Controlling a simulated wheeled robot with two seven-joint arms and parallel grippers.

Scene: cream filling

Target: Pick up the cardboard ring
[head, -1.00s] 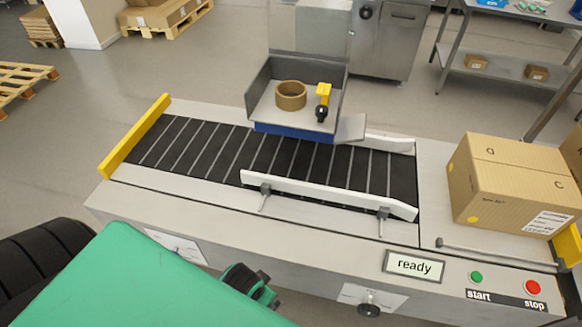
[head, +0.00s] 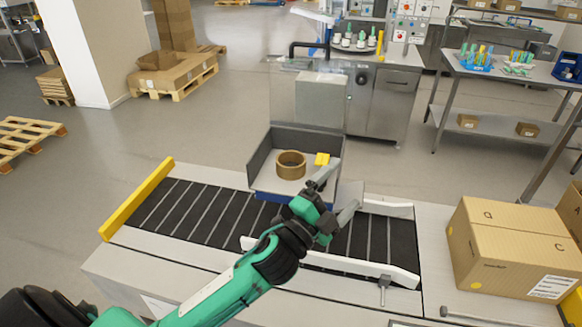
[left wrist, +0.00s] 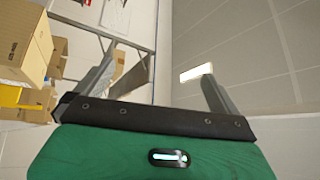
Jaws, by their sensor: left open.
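The cardboard ring (head: 291,172) is a brown, open-centred ring lying flat in a grey-walled tray (head: 262,158) behind the conveyor. In the head view my left gripper (head: 338,192) is to the right of the ring and nearer to me, apart from it, at the tray's front right corner. It is open with nothing between its fingers. In the left wrist view the fingers (left wrist: 155,75) are spread, and the ring does not show there. My right gripper is not in view.
A conveyor (head: 200,210) with white guide rails runs in front of the tray. A large cardboard box (head: 510,245) stands at the right.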

